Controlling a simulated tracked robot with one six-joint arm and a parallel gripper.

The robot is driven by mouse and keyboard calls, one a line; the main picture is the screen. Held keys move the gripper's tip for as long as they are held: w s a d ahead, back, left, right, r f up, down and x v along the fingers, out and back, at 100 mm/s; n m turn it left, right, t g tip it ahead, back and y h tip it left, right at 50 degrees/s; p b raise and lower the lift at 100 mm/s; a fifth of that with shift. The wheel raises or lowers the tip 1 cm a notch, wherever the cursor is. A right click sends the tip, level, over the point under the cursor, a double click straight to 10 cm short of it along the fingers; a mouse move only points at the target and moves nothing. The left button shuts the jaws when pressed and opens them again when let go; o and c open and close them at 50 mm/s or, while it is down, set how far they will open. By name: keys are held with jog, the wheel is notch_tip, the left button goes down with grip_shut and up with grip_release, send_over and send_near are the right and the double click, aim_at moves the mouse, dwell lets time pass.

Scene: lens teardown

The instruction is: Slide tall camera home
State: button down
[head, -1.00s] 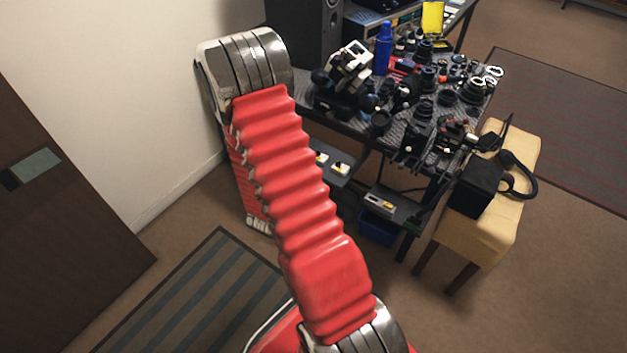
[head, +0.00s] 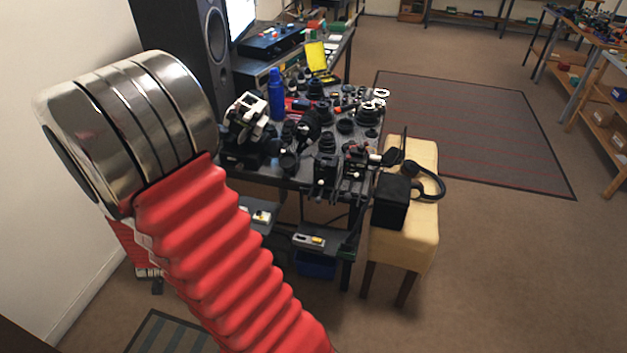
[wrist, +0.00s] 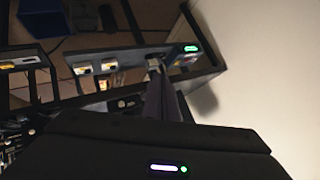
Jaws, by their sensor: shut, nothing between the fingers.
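Several dark cameras and lens parts stand on the grey worktable (head: 300,186) in the head view. Two black camera-like bodies, one on the left (head: 325,176) and one on the right (head: 356,166), are upright near its front right edge. I cannot tell which one is the tall camera. A larger black-and-white device (head: 246,118) stands at the table's left. In the wrist view my gripper (wrist: 155,68) is shut and empty, pointing toward the shelf side of a table frame. It touches nothing I can make out. In the head view my gripper is not clearly visible behind my arm.
A yellow padded stool (head: 420,235) with a black box (head: 390,202) and headphones (head: 428,180) stands right of the table. A blue bottle (head: 276,94) and a tall speaker (head: 190,45) are behind. A lower shelf (head: 330,243) is under the tabletop. Floor is open at right.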

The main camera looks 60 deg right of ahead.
jog(key=s+a+r+n+y, duration=0.3)
jog(key=a+r+n+y, duration=0.4)
jog(key=a+r, duration=0.9)
jog(key=s+a+r+n, duration=0.1)
jog(key=s+r+n, duration=0.1)
jog(key=s, duration=0.4)
jog(key=s+a+r+n+g, duration=0.1)
jog(key=s+a+r+n, duration=0.1)
jog(key=s, duration=0.4)
jog(key=s+a+r+n+g, duration=0.1)
jog(key=s+r+n, duration=0.1)
jog(key=s+n, duration=0.2)
jog(key=s, duration=0.3)
jog(key=shift+a, duration=0.3)
jog(key=shift+s, duration=0.1)
